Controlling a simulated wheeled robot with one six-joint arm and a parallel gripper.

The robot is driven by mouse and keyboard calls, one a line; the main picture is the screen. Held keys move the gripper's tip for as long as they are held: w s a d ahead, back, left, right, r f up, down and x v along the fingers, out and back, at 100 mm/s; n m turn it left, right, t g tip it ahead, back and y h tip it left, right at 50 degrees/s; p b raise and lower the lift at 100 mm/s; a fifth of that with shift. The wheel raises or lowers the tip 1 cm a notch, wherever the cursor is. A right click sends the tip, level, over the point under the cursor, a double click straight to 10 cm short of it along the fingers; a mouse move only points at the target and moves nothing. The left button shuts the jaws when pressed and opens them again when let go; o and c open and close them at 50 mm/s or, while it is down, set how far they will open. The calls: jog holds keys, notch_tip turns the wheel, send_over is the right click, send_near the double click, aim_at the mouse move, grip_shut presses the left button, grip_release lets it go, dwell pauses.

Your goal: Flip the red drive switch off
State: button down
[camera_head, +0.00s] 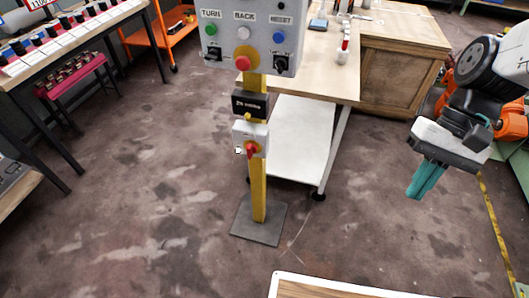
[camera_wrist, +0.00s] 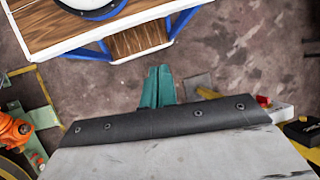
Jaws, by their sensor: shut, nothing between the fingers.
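The red drive switch (camera_head: 250,149) is a red handle on a small white box (camera_head: 258,135), low on a yellow post (camera_head: 259,190) in the head view. A grey panel (camera_head: 225,33) with buttons labelled TURN, BACK and RESET tops the post. My gripper (camera_head: 414,192) has teal fingers and hangs at the right, well apart from the switch. The fingers are shut and empty. They also show in the wrist view (camera_wrist: 160,85), pointing over the floor. At the right of the wrist view, a red part on a white box (camera_wrist: 264,101) is partly hidden behind my wrist.
A white-topped cart (camera_head: 300,145) stands behind the post, beside a wooden cabinet (camera_head: 400,70). A workbench (camera_head: 75,38) stands at the left. A wood-topped surface with a white rim (camera_head: 330,285) is at the bottom. The floor between post and gripper is open.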

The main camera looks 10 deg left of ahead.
aim_at(252, 150)
jog(key=w+a+f+m+g+y, duration=0.1)
jog(key=w+a+f+m+y, duration=0.5)
jog(key=a+f, duration=0.4)
jog(key=w+a+f+m+g+y, duration=0.1)
jog(key=w+a+f+m+y, duration=0.6)
jog(key=f, duration=0.5)
jog(key=w+a+f+m+t+y, duration=0.2)
jog(key=w+f+m+t, duration=0.2)
jog(key=w+t, duration=0.4)
jog(key=shift+w+a+m, duration=0.35)
jog(key=shift+w+m, duration=0.15)
jog(key=shift+w, duration=0.25)
jog(key=a, duration=0.9)
jog(key=w+a, duration=0.1)
jog(key=a, duration=0.4)
jog(key=shift+d, duration=0.1)
